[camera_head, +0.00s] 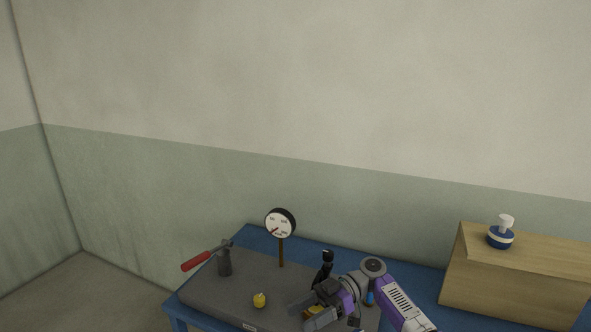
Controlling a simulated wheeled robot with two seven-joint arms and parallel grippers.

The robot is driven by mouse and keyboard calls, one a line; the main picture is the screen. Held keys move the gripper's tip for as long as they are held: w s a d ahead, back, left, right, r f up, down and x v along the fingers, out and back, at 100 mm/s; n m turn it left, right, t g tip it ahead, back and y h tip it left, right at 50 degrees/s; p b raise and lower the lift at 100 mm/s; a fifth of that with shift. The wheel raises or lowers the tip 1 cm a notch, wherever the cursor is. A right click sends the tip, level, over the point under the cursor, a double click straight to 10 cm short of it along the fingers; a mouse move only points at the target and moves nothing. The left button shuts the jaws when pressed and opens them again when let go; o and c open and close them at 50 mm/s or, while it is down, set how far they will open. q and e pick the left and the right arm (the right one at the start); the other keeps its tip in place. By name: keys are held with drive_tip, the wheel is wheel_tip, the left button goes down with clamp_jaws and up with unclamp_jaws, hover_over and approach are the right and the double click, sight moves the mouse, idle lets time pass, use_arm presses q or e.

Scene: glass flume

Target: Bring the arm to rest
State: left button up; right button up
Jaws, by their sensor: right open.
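My right arm comes in from the lower right over the blue table (262,240). My right gripper (308,313) is open and low over the front of the dark grey platform (222,304). A yellow thing (316,309) shows right by its fingers; I cannot tell whether they touch it. My left gripper is out of view.
A dial gauge on a post (280,225), a red-handled lever on a grey post (197,260) and a small yellow piece (259,300) are on the platform. A black upright thing (326,259) stands just behind my gripper.

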drive_tip(key=s+a+f+m+t+h, duration=0.2)
drive_tip(key=s+a+f+m+t, duration=0.2)
drive_tip(key=a+f+m, duration=0.65)
drive_tip(key=s+f+m+t+h, duration=0.1)
drive_tip(key=s+f, duration=0.1)
drive_tip(key=f, duration=0.5)
drive_tip(key=s+f+m+h, duration=0.1)
drive_tip(key=s+f, duration=0.2)
drive_tip(key=f, duration=0.4)
drive_tip(key=s+d+f+m+t+h, duration=0.25)
drive_tip(key=s+d+f+m, duration=0.45)
drive_tip(key=f, duration=0.4)
drive_tip(key=s+d+f+m+t+h, duration=0.1)
drive_tip(key=s+d+f+m+h, duration=0.2)
drive_tip(key=s+d, duration=0.7)
drive_tip(key=shift+s+d+f+m+t+h, duration=0.35)
drive_tip(key=shift+d+f+m, duration=0.1)
drive_tip(key=shift+m, duration=0.2)
drive_tip(key=shift+w, duration=0.1)
